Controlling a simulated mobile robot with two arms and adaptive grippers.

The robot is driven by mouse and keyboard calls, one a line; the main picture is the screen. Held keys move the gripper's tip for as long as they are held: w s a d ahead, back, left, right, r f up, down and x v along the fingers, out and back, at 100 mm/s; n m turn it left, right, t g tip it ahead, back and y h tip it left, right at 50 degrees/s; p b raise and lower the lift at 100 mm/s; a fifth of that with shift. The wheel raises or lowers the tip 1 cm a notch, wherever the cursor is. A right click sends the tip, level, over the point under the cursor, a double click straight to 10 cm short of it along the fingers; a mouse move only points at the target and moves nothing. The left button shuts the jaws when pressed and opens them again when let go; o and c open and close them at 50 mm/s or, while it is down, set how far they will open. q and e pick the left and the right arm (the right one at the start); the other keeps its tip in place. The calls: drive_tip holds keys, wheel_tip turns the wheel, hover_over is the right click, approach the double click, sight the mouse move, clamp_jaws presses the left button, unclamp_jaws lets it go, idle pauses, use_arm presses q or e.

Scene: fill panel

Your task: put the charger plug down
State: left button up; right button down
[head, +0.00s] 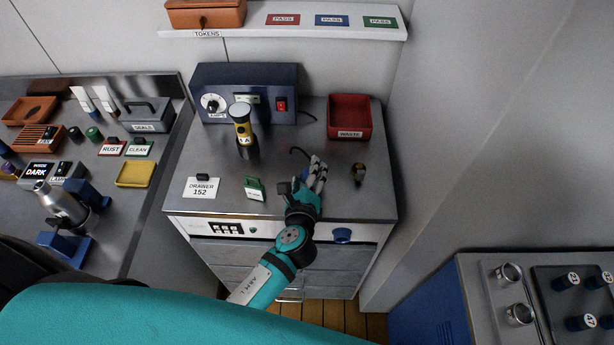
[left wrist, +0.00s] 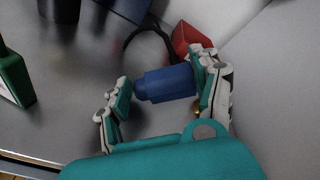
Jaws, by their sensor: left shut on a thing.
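The charger plug (left wrist: 168,84) is a blue cylinder with a black cable (left wrist: 150,36) curving away from its far side. My left gripper (head: 304,178) is shut on it, with fingers on both sides of the plug in the left wrist view. In the head view the hand is over the front right part of the grey bench top (head: 220,165). I cannot tell whether the plug touches the bench top. My right gripper is not in view.
A dark blue charger box (head: 235,78) with a dial and red switch stands at the back. A yellow-black torch (head: 243,128) stands before it. A red waste bin (head: 349,115), a small dark-and-orange item (head: 358,173), a green sign (head: 254,188) and a white card (head: 201,188) surround the hand.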

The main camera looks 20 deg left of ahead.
use_arm(q)
drive_tip(key=shift+w+f, duration=0.1)
drive_tip(key=shift+f, duration=0.65)
drive_tip(key=shift+f, duration=0.15)
drive_tip(key=o, duration=1)
